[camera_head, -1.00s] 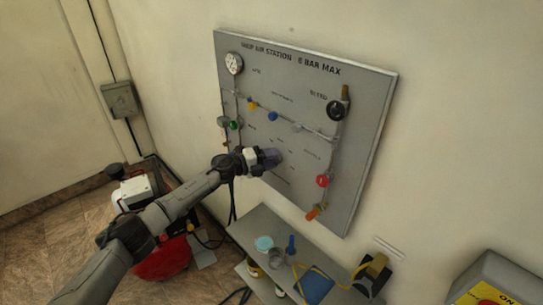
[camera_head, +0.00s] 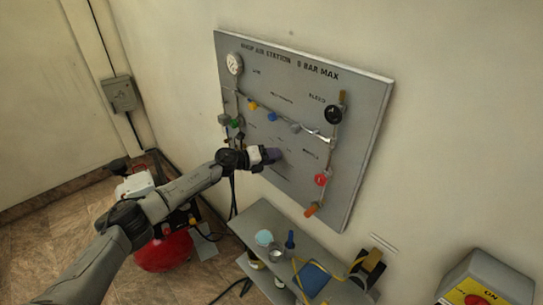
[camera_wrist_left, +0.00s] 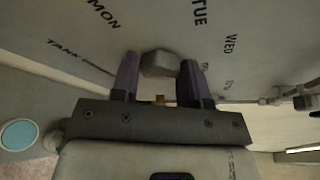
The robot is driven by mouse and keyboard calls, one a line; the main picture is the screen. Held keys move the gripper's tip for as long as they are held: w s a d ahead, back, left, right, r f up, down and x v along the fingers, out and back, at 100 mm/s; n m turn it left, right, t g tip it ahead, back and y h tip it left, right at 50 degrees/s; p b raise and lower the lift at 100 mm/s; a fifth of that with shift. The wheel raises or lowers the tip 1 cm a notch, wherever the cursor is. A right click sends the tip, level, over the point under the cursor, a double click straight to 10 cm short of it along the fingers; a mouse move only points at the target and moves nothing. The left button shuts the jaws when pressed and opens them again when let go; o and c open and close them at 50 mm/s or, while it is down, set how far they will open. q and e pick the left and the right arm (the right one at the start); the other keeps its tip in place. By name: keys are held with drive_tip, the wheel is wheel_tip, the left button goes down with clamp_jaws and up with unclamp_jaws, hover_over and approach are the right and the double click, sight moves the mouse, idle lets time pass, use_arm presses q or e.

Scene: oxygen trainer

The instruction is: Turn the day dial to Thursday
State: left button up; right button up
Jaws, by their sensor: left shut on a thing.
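The day dial (camera_wrist_left: 158,65) is a grey faceted knob on the panel, between the two dark fingers of my left gripper (camera_wrist_left: 158,82) in the left wrist view. The gripper is shut on it. The labels MON (camera_wrist_left: 103,15), TUE (camera_wrist_left: 199,12) and WED (camera_wrist_left: 232,44) show around it, with a smaller label past WED that is hard to read. I cannot tell which day the dial points to. In the head view my left gripper (camera_head: 271,155) reaches the lower middle of the panel (camera_head: 352,100) and hides the dial. My right gripper is not in view.
The panel carries a gauge (camera_head: 235,64), a black knob (camera_head: 333,114), a red knob (camera_head: 321,179) and several coloured valves on pipes. A small shelf (camera_head: 262,218) with loose items stands below. A red compressor tank (camera_head: 163,252) is on the floor at left.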

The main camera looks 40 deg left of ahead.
use_arm(q)
drive_tip(key=o, duration=0.9)
drive_tip(key=shift+o, duration=0.2)
drive_tip(key=b+v, duration=0.2)
drive_tip(key=v, duration=1.1)
drive_tip(key=shift+s, duration=0.4)
drive_tip(key=shift+a+r, duration=0.1)
drive_tip(key=shift+a, duration=0.1)
